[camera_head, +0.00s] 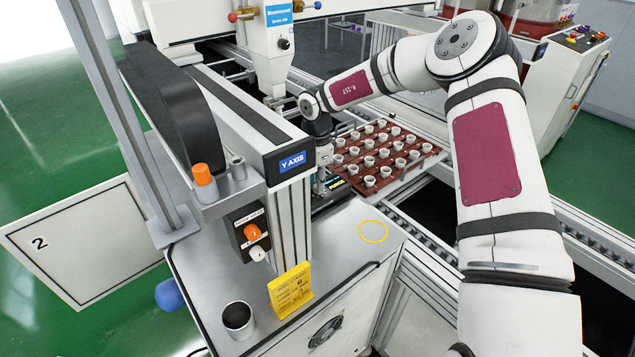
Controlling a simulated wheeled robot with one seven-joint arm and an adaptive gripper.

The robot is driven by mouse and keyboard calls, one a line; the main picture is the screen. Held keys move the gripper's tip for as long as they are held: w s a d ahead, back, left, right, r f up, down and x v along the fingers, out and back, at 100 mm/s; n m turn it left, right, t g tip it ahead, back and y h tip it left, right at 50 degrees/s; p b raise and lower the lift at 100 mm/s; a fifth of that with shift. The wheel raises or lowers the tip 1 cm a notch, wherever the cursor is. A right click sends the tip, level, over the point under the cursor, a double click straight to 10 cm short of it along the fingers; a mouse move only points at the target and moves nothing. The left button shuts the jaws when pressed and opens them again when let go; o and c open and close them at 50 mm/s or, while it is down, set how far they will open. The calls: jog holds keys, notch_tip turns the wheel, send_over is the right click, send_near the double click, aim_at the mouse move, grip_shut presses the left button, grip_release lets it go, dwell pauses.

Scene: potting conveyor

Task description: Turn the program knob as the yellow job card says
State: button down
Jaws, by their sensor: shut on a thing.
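The yellow job card (290,290) stands upright on the grey cabinet top in front; its print is too small to read surely. My gripper (322,178) points down behind the Y AXIS beam and its posts, at the far edge of the cabinet top. It is shut beside a small dark unit with a lit display (335,184). What it holds appears to be the program knob on that unit, but fingers and posts hide it, so its pointer and setting cannot be seen.
A dark box with an orange knob (251,232) and a white knob (257,254) is on the post. A yellow ring (373,231) marks bare cabinet top. A red-brown tray (410,160) of white pots lies behind.

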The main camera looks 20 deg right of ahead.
jog(key=m, duration=0.4)
jog(key=shift+m, duration=2.2)
jog(key=c, duration=1.4)
grip_release()
jog(key=shift+c, duration=0.2)
